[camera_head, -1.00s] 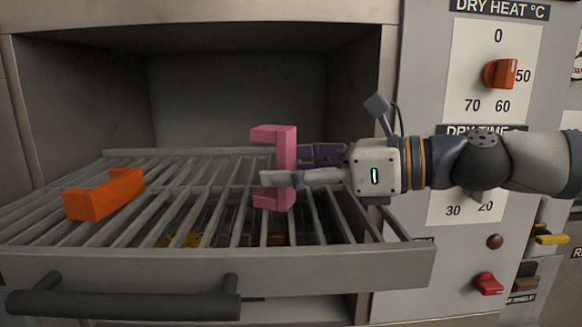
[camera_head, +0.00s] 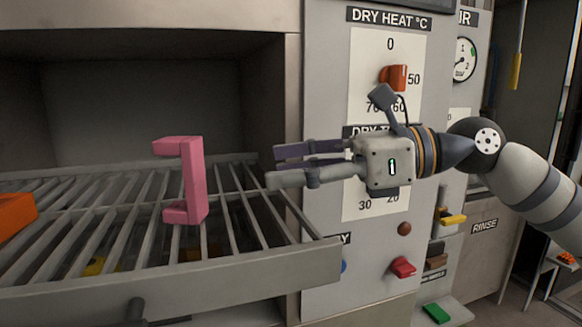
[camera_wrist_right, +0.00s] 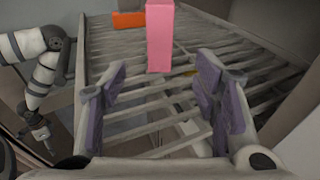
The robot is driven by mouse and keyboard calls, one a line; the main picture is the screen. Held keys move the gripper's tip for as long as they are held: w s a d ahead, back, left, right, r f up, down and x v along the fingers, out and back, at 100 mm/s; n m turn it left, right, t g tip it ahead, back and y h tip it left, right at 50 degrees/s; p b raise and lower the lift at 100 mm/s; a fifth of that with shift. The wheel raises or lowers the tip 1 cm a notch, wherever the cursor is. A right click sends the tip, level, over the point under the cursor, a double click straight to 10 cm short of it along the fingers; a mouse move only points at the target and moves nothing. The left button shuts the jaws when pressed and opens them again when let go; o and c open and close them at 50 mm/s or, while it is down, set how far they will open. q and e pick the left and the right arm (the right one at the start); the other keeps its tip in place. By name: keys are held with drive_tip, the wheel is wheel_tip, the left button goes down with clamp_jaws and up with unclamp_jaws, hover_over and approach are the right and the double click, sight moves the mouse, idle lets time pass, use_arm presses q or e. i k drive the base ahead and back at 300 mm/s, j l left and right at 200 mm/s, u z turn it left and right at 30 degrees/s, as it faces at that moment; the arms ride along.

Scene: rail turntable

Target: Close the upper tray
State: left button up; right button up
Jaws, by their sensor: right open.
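The upper tray (camera_head: 240,277) is a grey slatted rack, pulled out of the oven-like chamber (camera_head: 150,110). Its dark front handle (camera_head: 135,312) is mostly cut off at the bottom edge. A pink C-shaped piece (camera_head: 196,180) stands upright on the slats; it also shows in the right wrist view (camera_wrist_right: 160,38). An orange piece (camera_head: 14,212) lies at the left, partly out of frame. My right gripper (camera_head: 272,167) is open and empty, right of the pink piece and apart from it. My left gripper (camera_wrist_right: 41,134) shows small in the right wrist view; its jaw state is unclear.
A control panel (camera_head: 325,255) with an orange knob (camera_head: 394,78) and a red switch (camera_head: 403,267) stands right of the chamber, behind my right arm. Yellow and orange things show dimly below the slats. Open space lies in front of the panel.

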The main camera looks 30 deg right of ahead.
sight(138, 297)
drive_tip(key=k+l, duration=0.2)
drive_tip(key=l, duration=0.2)
drive_tip(key=k+l, duration=0.2)
drive_tip(key=l, duration=0.2)
drive_tip(key=k+l, duration=0.2)
drive_tip(key=l, duration=0.15)
